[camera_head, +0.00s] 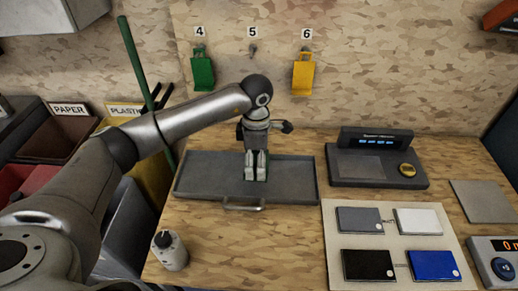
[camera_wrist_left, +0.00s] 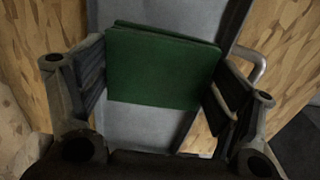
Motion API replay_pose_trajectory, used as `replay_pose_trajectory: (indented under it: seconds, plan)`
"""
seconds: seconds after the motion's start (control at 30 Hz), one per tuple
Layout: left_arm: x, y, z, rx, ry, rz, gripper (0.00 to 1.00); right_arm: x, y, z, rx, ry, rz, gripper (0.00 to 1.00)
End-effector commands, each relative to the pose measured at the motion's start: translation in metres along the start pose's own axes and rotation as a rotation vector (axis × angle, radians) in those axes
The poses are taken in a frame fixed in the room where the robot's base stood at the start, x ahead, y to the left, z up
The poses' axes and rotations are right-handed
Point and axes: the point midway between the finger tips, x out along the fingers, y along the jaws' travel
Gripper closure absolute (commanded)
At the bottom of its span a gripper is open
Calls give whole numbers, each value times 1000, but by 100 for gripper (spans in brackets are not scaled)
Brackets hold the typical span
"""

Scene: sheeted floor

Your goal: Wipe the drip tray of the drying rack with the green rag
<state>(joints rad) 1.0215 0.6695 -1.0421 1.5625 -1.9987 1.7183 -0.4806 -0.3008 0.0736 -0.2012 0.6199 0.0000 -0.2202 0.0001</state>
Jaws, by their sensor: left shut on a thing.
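The grey drip tray (camera_head: 205,177) lies on the wooden worktop, with a metal handle at its front edge. It also fills the middle of the left wrist view (camera_wrist_left: 145,125). My left gripper (camera_head: 255,176) points down over the middle of the tray and is shut on the green rag (camera_wrist_left: 165,70). The rag is a folded flat piece between the two fingers; in the head view the fingers hide most of it. I cannot tell whether the rag touches the tray. My right gripper is not in view.
A green item (camera_head: 202,72) hangs under label 4 and a yellow one (camera_head: 302,76) under label 6; hook 5 (camera_head: 253,51) is bare. A grey device (camera_head: 375,160) and a board with four-cornered cards (camera_head: 335,245) stand right. A small white bottle (camera_head: 170,252) stands front left.

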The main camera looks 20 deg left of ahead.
Motion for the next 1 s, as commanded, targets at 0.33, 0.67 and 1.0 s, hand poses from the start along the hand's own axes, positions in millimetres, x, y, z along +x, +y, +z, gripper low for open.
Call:
replay_pose_trajectory:
  seconds: [0.33,0.67,1.0]
  plan:
    - [-30,4,-5,-6,0,1,42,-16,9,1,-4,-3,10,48]
    - [-31,4,-5,-6,0,0,42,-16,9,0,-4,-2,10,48]
    - [-32,2,-5,18,-1,1,42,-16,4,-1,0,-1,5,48]
